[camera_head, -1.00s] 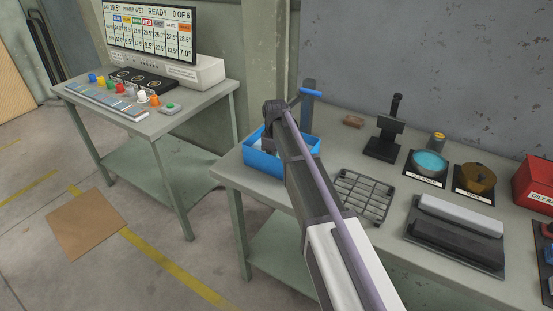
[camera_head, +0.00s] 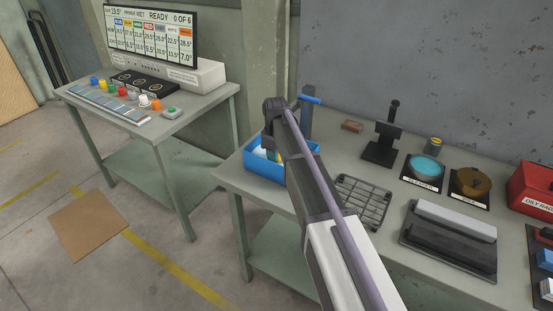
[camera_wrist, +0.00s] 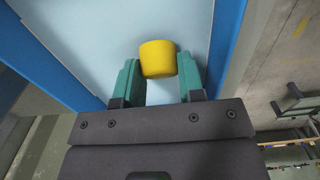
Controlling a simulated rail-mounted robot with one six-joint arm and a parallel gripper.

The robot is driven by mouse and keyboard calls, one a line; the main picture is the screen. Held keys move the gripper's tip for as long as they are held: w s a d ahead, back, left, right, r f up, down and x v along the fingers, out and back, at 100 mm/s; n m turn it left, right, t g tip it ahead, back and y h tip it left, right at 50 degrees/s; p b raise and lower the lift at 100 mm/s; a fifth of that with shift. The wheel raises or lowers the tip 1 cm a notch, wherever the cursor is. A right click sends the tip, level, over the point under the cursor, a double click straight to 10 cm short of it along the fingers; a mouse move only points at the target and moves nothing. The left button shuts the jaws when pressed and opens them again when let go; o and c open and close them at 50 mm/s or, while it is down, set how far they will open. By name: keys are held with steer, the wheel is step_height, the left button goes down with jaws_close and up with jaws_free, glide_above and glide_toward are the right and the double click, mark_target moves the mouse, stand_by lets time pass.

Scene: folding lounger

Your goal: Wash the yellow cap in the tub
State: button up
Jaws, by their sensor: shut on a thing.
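The yellow cap (camera_wrist: 158,60) sits between the teal fingers of my gripper (camera_wrist: 160,66), which is shut on it. In the wrist view the cap is over the pale blue inside of the blue tub (camera_wrist: 226,40). I cannot tell whether the cap touches the water. In the head view the tub (camera_head: 262,172) stands at the left end of the right bench. My arm reaches over it and mostly hides the gripper; the cap is not clear there.
A wire rack (camera_head: 362,200) lies right of the tub under my arm. Behind it are a black stand (camera_head: 384,145), a teal-filled dish (camera_head: 425,168) and a brown dish (camera_head: 470,183). A red box (camera_head: 537,185) stands far right. Several coloured pieces lie on the left bench (camera_head: 205,110).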

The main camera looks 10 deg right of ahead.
steer(key=shift+r+p, duration=2.9)
steer(key=shift+r, duration=0.45)
step_height(320, 180, up, 5)
steer(key=p, duration=0.5)
